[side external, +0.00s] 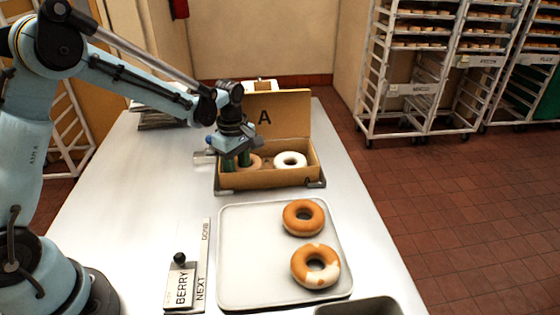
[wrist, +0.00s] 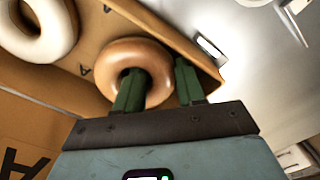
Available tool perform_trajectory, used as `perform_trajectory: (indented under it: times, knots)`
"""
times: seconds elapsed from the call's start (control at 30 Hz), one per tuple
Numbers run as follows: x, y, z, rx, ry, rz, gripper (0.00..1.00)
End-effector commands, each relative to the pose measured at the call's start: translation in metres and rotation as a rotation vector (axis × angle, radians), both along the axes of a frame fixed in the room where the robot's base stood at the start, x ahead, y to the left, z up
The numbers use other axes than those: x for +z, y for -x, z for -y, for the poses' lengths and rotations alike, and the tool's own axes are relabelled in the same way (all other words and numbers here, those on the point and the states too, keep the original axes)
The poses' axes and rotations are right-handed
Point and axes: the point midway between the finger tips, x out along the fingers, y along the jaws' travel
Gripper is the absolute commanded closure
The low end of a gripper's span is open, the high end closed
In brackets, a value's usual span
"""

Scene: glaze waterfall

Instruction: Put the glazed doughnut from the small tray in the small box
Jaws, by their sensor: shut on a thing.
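A small open cardboard box (side external: 270,179), its lid up and marked A, stands beyond the tray. My gripper (side external: 237,162) reaches down into its left half. It is shut on a brown glazed doughnut (wrist: 120,52); in the wrist view one green finger is in the hole and the other outside the ring. I cannot tell whether this doughnut touches the box floor. A white-iced doughnut (side external: 290,159) lies in the right half. On the small tray (side external: 245,250) lie a brown glazed doughnut (side external: 303,217) and a brown one with pale patches (side external: 316,266).
A sign board (side external: 188,275) reading BERRY, NEXT and DONE, with a black knob, lies left of the tray. A dark-rimmed container (side external: 358,307) is at the near edge. Wheeled racks (side external: 425,75) stand off the table. Bare tabletop (side external: 150,195) lies left of the box.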

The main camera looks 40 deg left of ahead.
Motion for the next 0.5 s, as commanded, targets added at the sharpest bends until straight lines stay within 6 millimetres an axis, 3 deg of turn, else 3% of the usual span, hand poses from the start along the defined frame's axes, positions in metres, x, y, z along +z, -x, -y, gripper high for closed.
perform_trajectory:
  times: [0.4,0.43,0.5]
  knots:
    - [-0.0054,0.0001,0.0001,0.0,0.0,0.0,0.91]
    - [-0.0053,0.0001,0.0001,0.0,0.0,0.0,0.58]
    - [-0.005,0.0001,0.0001,0.0,0.0,0.0,0.51]
